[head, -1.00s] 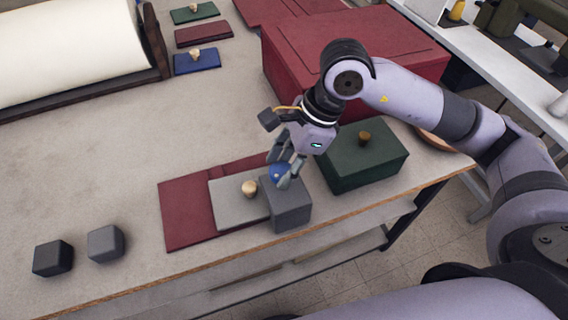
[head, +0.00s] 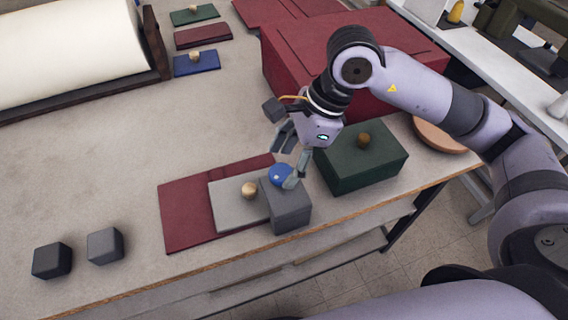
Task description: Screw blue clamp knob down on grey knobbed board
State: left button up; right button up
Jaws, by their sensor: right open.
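The blue clamp knob (head: 280,174) sits on top of a dark grey block (head: 289,214). The block stands at the right end of the grey board (head: 228,207), which has a round tan knob (head: 249,190). The grey board lies on a dark red cover (head: 183,213). My right gripper (head: 287,166) is open, its fingers spread at the blue knob. One finger is close to the knob's right side; I cannot tell whether it touches. The other finger is behind and above the knob. My left gripper is not in view.
A green box with a brass knob (head: 365,163) stands right of the block, with a large red box (head: 300,80) behind it. Two loose grey blocks (head: 104,245) lie at the front left. The middle of the table (head: 120,150) is clear.

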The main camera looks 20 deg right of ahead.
jog(key=v, duration=0.9)
jog(key=shift+d+r, duration=0.15)
jog(key=shift+r, duration=0.2)
